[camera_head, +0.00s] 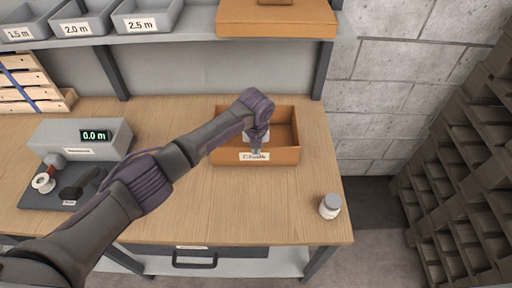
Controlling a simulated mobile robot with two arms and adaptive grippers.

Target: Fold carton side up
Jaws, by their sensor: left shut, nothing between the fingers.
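An open orange-brown carton (286,156) with a "Chalk" label on its front side stands on the workbench. Its side walls appear upright around a hollow inside, and my arm covers part of its left and middle. My left gripper (256,149) points down at the carton's front side, just above the label. It is shut, with nothing seen between the fingers. I cannot tell whether the fingertips touch the front side. My right gripper is not in view.
A white-capped jar (330,206) stands near the workbench's (250,215) right front corner. A grey device (80,139) reading 0.0 m and a dark tray (45,195) are at left. A shelf (190,30) with grey bins runs above. The bench front middle is clear.

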